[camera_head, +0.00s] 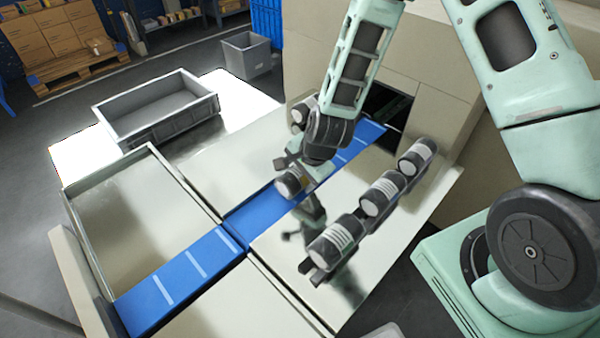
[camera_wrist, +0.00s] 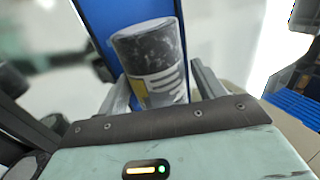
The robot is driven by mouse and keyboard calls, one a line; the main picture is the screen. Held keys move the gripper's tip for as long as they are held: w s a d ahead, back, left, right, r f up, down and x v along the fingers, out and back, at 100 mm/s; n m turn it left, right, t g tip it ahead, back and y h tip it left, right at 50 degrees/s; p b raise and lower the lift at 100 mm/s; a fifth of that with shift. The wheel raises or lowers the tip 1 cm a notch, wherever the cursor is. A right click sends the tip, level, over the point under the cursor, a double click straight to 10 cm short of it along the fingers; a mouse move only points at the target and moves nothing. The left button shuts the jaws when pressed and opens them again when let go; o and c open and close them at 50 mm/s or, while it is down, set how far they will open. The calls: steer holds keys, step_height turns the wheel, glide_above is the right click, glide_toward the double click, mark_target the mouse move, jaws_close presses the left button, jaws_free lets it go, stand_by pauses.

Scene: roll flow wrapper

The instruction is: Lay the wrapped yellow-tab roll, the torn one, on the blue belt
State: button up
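The yellow-tab roll (camera_wrist: 152,65) has a mottled black band, a white label with dark stripes, and a yellow patch on its side. It lies between the two fingers of my gripper (camera_wrist: 160,78), which appear shut on it. Blue belt surface (camera_wrist: 95,18) shows behind it in the wrist view.
Another roll (camera_head: 300,113) is partly hidden behind my arm. A grey tray (camera_head: 165,105) sits back left. The machine housing (camera_head: 440,95) rises behind. The belt's near-left end (camera_head: 175,288) is clear.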

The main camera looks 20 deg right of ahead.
steer(key=shift+o, duration=0.3)
steer(key=shift+s+f, duration=0.1)
steer(key=shift+s, duration=0.05)
steer(key=v, duration=1.7)
steer(key=shift+r+p, duration=0.3)
steer(key=shift+p, duration=0.05)
steer(key=s+a+r+n+g, duration=0.2)
steer(key=s+a+r+n, duration=0.1)
steer(key=s+n, duration=0.6)
steer(key=s+a+r+n+g+h, duration=0.1)
steer(key=s+a+r+n, duration=0.3)
steer(key=s+n, duration=0.5)
steer(key=a+n+g, duration=0.1)
steer(key=n, duration=0.2)
steer(key=shift+s+a+r, duration=0.2)
steer(key=shift+a+r, duration=0.1)
steer(key=shift+a, duration=0.05)
